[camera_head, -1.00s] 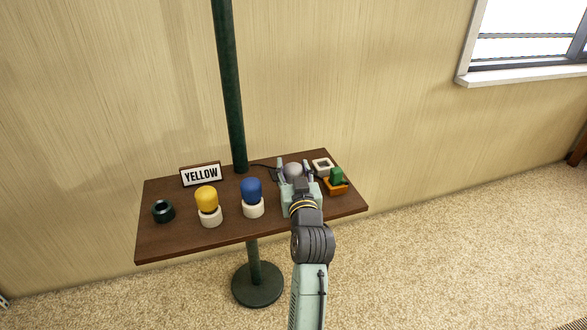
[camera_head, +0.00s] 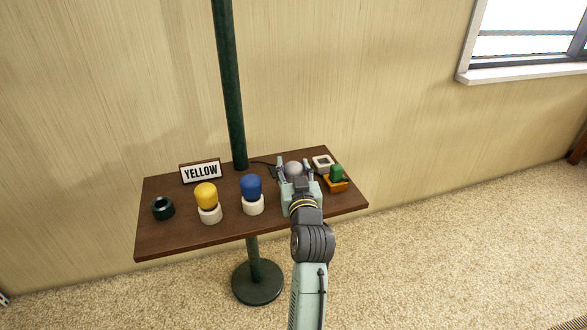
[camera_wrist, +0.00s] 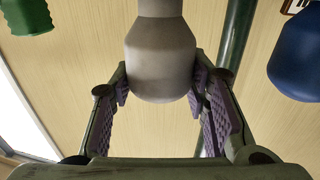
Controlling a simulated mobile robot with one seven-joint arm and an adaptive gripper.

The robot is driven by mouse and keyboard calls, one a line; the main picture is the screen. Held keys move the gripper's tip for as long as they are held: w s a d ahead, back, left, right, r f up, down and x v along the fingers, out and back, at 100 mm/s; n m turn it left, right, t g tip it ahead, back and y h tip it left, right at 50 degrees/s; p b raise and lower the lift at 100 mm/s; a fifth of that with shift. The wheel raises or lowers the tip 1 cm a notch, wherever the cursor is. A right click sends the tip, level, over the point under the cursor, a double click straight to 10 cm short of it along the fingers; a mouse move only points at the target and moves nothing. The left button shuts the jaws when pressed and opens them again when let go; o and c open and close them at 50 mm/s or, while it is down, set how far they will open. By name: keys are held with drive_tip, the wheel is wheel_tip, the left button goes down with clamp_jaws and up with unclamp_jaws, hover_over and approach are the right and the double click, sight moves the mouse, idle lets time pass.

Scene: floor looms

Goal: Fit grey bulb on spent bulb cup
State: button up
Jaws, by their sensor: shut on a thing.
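The grey bulb (camera_head: 294,168) is at the right part of the table, between the fingers of my gripper (camera_head: 294,172). In the wrist view the grey bulb (camera_wrist: 160,60) fills the gap between the purple finger pads of my gripper (camera_wrist: 162,88), which is shut on it. Its narrower end runs out of the top of that view, so I cannot tell whether it sits in a holder. A dark, round, hollow cup (camera_head: 162,208), which looks like the spent bulb cup, stands at the table's left end, well apart from my gripper.
A yellow bulb (camera_head: 206,196) and a blue bulb (camera_head: 251,188) stand in white holders between the cup and my gripper. A YELLOW sign (camera_head: 200,172) and a green pole (camera_head: 233,100) are behind. A green piece on an orange base (camera_head: 337,185) and a white square frame (camera_head: 322,163) are at right.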

drive_tip(key=shift+f, duration=0.15)
drive_tip(key=shift+f+b, duration=0.55)
drive_tip(key=shift+f, duration=0.15)
drive_tip(key=o, duration=1.2)
drive_tip(key=shift+o, duration=0.2)
drive_tip(key=shift+s, duration=0.1)
drive_tip(key=s+d, duration=0.1)
drive_tip(key=s, duration=1)
drive_tip(key=shift+s+d, duration=0.3)
drive_tip(key=shift+d, duration=0.1)
